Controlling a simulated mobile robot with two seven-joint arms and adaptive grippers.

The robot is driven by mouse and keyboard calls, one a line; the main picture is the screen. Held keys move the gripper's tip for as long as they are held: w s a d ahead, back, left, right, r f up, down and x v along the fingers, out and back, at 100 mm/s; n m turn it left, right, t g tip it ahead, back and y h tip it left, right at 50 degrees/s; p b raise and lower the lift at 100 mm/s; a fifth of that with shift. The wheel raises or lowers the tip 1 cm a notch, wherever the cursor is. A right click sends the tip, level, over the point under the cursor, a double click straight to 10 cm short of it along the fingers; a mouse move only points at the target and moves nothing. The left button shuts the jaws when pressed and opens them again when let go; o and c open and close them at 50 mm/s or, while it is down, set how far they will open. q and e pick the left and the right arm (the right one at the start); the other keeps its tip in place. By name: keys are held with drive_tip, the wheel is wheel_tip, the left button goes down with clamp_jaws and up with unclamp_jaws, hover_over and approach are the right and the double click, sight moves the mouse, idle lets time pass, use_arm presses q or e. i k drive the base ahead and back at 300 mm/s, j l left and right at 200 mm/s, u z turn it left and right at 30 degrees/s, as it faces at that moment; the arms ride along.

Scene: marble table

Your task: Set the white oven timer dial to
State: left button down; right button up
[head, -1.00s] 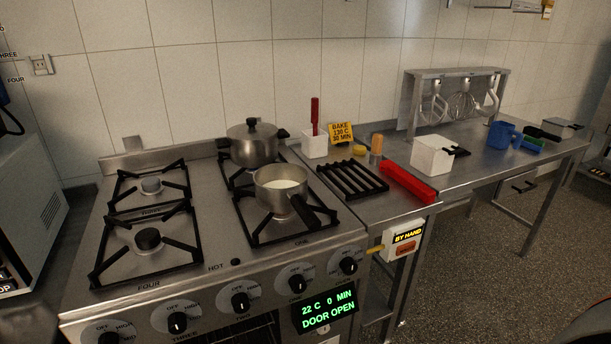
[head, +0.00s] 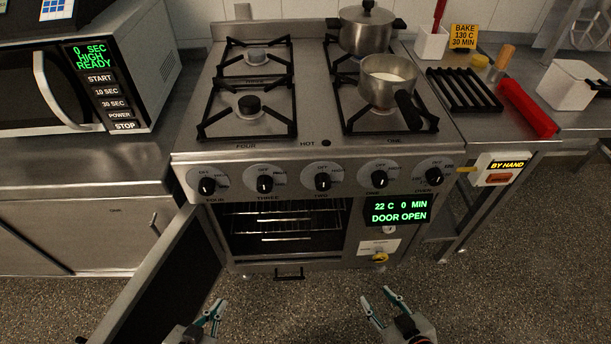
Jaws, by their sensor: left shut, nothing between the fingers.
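The oven stands open, and its green display (head: 401,211) reads 22 C, 0 MIN, DOOR OPEN. Below the display is a small pale round knob (head: 389,229) that looks like the white timer dial; its setting is too small to read. A yellow knob (head: 380,258) sits lower on the same panel, beside a pale label. My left gripper (head: 217,304) is shut and empty in front of the oven, low in the head view. My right gripper (head: 377,293) is open and empty, below the panel and apart from both knobs.
The oven door (head: 165,275) is swung out to the left. A yellow card (head: 463,37) reads BAKE 130 C 30 MIN. A row of stove knobs (head: 322,181) runs above the oven. A microwave (head: 85,90) stands left; a BY HAND switch box (head: 499,170) is right.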

sight(388, 229)
drive_tip(key=l, duration=0.8)
drive_tip(key=k+l, duration=0.1)
drive_tip(key=l, duration=0.7)
drive_tip(key=l+u, duration=0.1)
drive_tip(key=l, duration=0.7)
drive_tip(key=k+l, duration=0.15)
drive_tip(key=l, duration=1.45)
drive_tip(key=k+u, duration=0.05)
